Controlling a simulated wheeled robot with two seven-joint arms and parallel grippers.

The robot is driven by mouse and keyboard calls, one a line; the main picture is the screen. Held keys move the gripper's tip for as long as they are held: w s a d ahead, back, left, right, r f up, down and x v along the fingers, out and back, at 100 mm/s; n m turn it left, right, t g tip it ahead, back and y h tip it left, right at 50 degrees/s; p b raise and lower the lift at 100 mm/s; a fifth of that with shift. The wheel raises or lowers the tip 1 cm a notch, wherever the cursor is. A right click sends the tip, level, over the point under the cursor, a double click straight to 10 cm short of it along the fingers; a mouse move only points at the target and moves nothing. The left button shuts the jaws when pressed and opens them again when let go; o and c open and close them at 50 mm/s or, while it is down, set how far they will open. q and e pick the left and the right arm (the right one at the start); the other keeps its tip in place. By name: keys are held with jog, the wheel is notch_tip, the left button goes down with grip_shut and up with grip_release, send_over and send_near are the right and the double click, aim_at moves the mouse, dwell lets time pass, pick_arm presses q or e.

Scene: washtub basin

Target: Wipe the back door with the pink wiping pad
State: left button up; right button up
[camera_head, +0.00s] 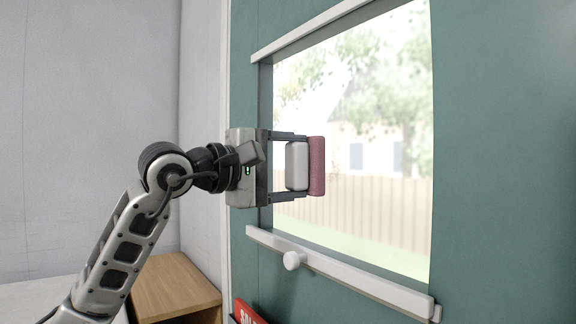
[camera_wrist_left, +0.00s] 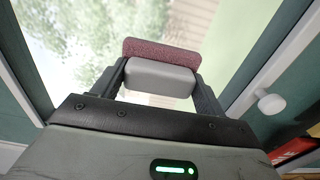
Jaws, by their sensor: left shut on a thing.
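The wiping pad has a pink face (camera_head: 317,166) and a light grey grip block (camera_head: 297,165). My left gripper (camera_head: 290,166) is shut on the grey block, with one finger on each side of it. In the left wrist view the pink face (camera_wrist_left: 161,57) lies beyond the grey block (camera_wrist_left: 160,78), between the fingers. The back door (camera_head: 490,150) is green with a large window (camera_head: 375,130). The pad is in front of the window, pink face away from the gripper. I cannot tell whether it touches the glass. My right gripper is not in view.
White ledges run above (camera_head: 305,30) and below the window (camera_head: 340,273). A wooden cabinet (camera_head: 172,287) stands at lower left, and a red sign (camera_head: 248,313) is at the bottom.

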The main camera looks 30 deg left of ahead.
pick_arm(q)
jog(key=shift+s+d, duration=0.35)
jog(key=shift+d, duration=0.4)
jog(key=shift+s+d, duration=0.35)
jog(key=shift+d, duration=0.55)
jog(key=shift+w, duration=0.1)
jog(key=shift+w+a, duration=0.4)
jog(key=shift+a, duration=0.45)
jog(key=shift+w+a, duration=0.35)
jog(key=shift+a, duration=0.5)
jog(key=shift+s, duration=0.1)
jog(key=shift+s+a+f+b, duration=0.25)
jog(key=shift+s+b, duration=0.15)
jog(key=shift+b, duration=0.15)
jog(key=b+v, duration=0.1)
jog(key=v, duration=0.2)
jog(key=shift+s+a+r+b, duration=0.1)
jog(key=shift+s+b, duration=0.2)
jog(key=shift+b, duration=0.1)
jog(key=shift+s+a+r, duration=0.15)
jog(key=shift+s, duration=0.35)
